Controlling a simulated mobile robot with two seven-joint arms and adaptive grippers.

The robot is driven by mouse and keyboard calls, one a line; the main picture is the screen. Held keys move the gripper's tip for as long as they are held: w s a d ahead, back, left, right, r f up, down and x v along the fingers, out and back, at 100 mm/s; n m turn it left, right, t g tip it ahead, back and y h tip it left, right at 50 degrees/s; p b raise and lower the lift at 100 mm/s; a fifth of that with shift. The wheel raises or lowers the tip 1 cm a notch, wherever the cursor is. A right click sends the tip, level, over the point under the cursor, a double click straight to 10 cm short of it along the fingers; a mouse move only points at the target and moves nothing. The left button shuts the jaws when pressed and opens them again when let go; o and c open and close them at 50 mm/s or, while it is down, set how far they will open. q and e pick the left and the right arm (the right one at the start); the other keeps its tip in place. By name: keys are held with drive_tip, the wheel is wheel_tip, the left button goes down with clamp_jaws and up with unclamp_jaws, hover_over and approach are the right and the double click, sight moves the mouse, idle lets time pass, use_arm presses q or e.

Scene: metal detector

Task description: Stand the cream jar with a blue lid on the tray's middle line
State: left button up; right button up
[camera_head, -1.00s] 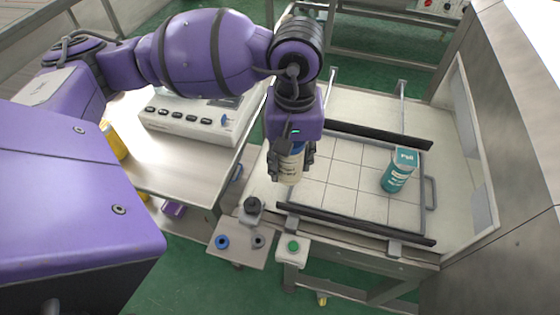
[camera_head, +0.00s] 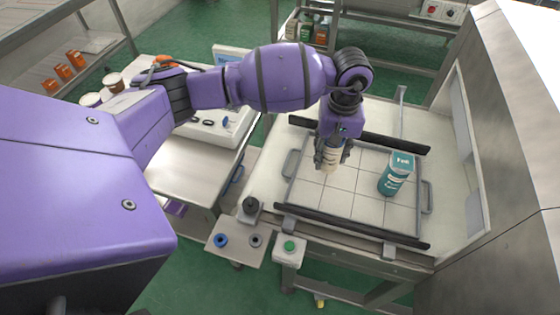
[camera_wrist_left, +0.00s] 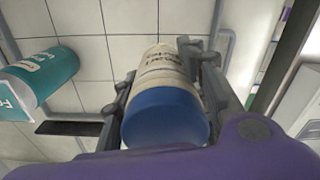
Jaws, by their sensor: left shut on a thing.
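The cream jar (camera_head: 329,160) with a blue lid is held in my left gripper (camera_head: 331,158), upright over the left half of the tray (camera_head: 343,204). Its blue lid (camera_wrist_left: 165,118) shows in the left wrist view, between the two fingers (camera_wrist_left: 165,95). In the head view the gripper hides the lid. I cannot tell whether the jar's base touches the tray. The tray is white with a grid of lines and grey handles at its left and right ends. A teal container (camera_head: 396,176) stands on its right part and also shows in the left wrist view (camera_wrist_left: 38,78). My right gripper is not in view.
Dark rails (camera_head: 350,226) run along the tray's front and back. The metal detector housing (camera_head: 500,130) rises at the right. A small panel with a green button (camera_head: 289,246) is at the front. A side table (camera_head: 185,165) stands left. The tray's middle is clear.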

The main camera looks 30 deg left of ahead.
sight(332, 160)
use_arm(q)
drive_tip(key=shift+w+f, duration=0.45)
drive_tip(key=shift+w, duration=0.05)
drive_tip(key=shift+w+f, duration=0.2)
drive_tip(key=shift+f, duration=1.5)
drive_tip(key=shift+d+f, duration=0.1)
drive_tip(key=shift+f, duration=0.15)
drive_tip(key=o, duration=1.4)
drive_tip(key=shift+c, duration=0.2)
wheel_tip(332, 160, up, 12)
drive_tip(key=shift+r, duration=0.25)
